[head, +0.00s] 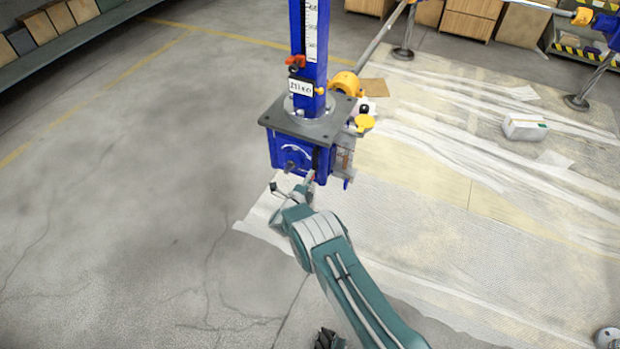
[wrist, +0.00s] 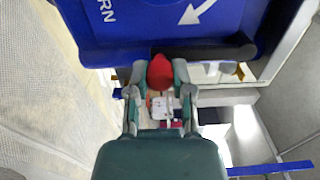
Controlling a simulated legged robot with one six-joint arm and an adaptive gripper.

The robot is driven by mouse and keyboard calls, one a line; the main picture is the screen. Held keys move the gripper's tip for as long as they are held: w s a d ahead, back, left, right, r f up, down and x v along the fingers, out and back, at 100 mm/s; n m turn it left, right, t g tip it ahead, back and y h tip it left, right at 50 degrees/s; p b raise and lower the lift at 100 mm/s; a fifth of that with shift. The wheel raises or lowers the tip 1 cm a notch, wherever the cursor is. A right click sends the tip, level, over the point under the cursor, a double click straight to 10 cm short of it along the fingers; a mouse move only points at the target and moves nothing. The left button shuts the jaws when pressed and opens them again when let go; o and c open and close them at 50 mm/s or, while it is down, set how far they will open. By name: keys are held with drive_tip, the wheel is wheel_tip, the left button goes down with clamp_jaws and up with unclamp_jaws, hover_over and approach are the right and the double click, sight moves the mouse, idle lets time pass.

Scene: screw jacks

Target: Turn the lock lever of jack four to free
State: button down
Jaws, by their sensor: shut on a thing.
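A blue screw jack (head: 302,152) stands upright in front of me, with a grey plate and a scaled blue column above its body. My gripper (head: 311,180) is at the front lower right of the jack body. In the wrist view my gripper (wrist: 160,84) is shut on a red knob (wrist: 160,70), one finger on each side. The knob sits at a black bar (wrist: 208,52) along the edge of the blue housing (wrist: 150,25), which carries a white arrow and partly cut-off lettering. I cannot read the jack's number, and the lever's full shape is partly hidden.
An orange-red handle (head: 295,62) and a small white label (head: 301,87) are on the column. Yellow parts (head: 364,123) stick out at the jack's right. Translucent sheeting (head: 450,200) covers the floor to the right; a white box (head: 525,127) lies there. The left floor is clear.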

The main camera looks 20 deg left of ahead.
drive_tip(key=shift+d+f, duration=0.15)
drive_tip(key=shift+f, duration=0.15)
drive_tip(key=c, duration=0.5)
unclamp_jaws()
drive_tip(key=shift+r, duration=0.1)
drive_tip(key=s+a, duration=0.1)
drive_tip(key=s, duration=1.1)
drive_tip(key=shift+w+a, duration=0.1)
